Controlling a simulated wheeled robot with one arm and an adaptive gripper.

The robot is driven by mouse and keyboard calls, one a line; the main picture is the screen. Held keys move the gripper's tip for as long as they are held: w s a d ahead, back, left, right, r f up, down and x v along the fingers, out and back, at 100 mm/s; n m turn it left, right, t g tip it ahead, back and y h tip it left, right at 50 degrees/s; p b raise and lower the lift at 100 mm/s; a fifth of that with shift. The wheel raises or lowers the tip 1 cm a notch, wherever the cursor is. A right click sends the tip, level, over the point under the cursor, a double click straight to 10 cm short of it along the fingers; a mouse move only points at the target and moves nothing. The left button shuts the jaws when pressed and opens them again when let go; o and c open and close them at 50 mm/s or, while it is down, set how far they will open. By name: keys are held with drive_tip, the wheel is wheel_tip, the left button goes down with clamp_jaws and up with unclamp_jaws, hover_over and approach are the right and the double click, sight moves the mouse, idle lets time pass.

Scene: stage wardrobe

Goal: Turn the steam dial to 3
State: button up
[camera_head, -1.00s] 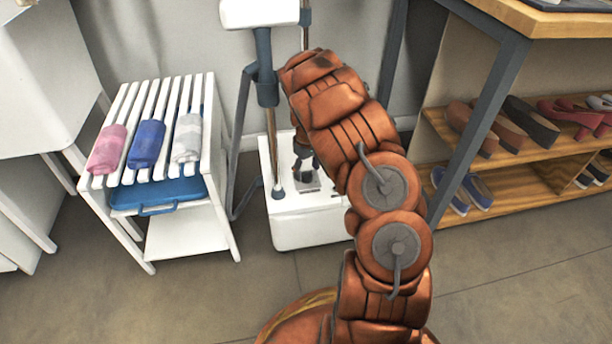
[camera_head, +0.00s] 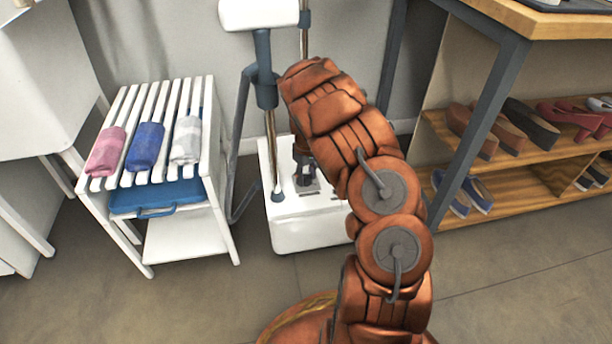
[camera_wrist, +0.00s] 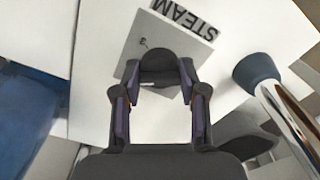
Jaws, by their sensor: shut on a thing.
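The steamer's white base (camera_head: 300,232) stands on the floor in the middle of the head view. In the wrist view, a grey plate (camera_wrist: 196,47) marked "STEAM" lies on its white top, upside down in the picture. The dark round steam dial (camera_wrist: 160,66) sits on this plate. My gripper (camera_wrist: 159,78) is shut on the dial, with one finger on each side. A small mark, perhaps a numeral, shows beside the dial, but I cannot read the setting. In the head view my gripper (camera_head: 305,172) is small and partly hidden by my arm.
The steamer's pole (camera_head: 271,150) rises close left of my gripper. A white slatted rack (camera_head: 215,150) with rolled cloths and a blue tray (camera_head: 160,195) stands left. Wooden shoe shelves (camera_head: 520,195) stand right. The front floor is clear.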

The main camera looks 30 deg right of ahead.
drive_tip(key=shift+r+p, duration=0.1)
drive_tip(key=shift+p, duration=0.35)
drive_tip(key=shift+a+r+m+p, duration=0.1)
drive_tip(key=shift+r+m+p, duration=0.05)
drive_tip(key=shift+m+p, duration=0.95)
drive_tip(key=m+p, duration=0.5)
drive_tip(key=m, duration=0.4)
drive_tip(key=shift+f, duration=0.2)
drive_tip(key=shift+m, duration=0.5)
drive_tip(key=o, duration=1.1)
drive_tip(key=shift+o, duration=0.2)
